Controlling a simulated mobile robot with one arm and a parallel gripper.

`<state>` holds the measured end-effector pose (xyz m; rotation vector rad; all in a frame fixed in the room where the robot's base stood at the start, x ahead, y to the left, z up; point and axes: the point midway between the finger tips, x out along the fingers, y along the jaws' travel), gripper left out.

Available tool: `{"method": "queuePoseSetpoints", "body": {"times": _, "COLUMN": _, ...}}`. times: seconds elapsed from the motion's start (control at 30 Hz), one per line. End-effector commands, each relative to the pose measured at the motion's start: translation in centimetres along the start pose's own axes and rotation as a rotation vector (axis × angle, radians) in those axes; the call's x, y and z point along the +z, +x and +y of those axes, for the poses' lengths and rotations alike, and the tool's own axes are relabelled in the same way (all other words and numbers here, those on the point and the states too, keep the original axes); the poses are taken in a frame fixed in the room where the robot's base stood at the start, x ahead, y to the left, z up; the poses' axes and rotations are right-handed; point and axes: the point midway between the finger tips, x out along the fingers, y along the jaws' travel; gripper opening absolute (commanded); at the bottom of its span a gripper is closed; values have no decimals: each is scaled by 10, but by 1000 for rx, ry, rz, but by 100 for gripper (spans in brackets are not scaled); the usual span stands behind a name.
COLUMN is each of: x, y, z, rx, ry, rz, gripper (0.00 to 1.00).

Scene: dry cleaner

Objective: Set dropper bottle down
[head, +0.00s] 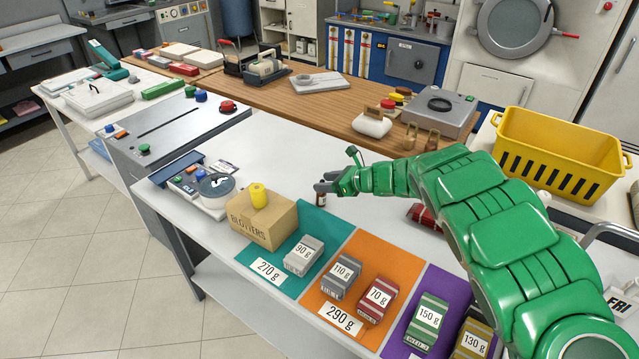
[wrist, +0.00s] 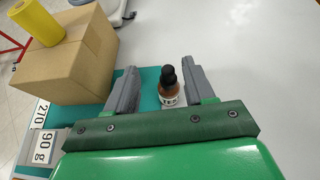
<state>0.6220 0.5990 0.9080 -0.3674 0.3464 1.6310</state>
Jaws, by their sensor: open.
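The dropper bottle (wrist: 169,88), brown with a black dropper cap and a white label, stands upright between my gripper's fingers in the wrist view. It seems to stand at the far edge of the teal mat (head: 314,222). My gripper (wrist: 157,88) is open, with a gap between each finger and the bottle. In the head view my gripper (head: 322,187) is over the table behind the teal mat, and the bottle (head: 321,200) shows just below the fingertips. The bottle's base is hidden in the head view.
A cardboard box (head: 262,222) with a yellow roll (head: 259,195) on it stands left of my gripper. Labelled weight blocks, such as the 90 g block (head: 304,255), stand on coloured mats in front. A yellow crate (head: 556,155) is at right.

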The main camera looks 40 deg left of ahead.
Motion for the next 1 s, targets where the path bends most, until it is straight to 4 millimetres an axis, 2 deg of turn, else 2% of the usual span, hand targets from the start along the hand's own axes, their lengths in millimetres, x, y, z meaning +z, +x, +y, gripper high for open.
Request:
{"method": "queuePoseSetpoints", "body": {"times": 0.5, "x": -1, "y": -64, "z": -1, "rx": -3, "ry": 0, "rz": 3, "gripper": 53}}
{"method": "queuePoseSetpoints", "body": {"times": 0.7, "x": 0, "y": -76, "z": -1, "rx": -2, "ry": 0, "rz": 1, "gripper": 53}}
{"method": "queuePoseSetpoints", "body": {"times": 1.0, "x": 0, "y": -78, "z": 0, "rx": 0, "ry": -1, "rz": 0, "gripper": 53}}
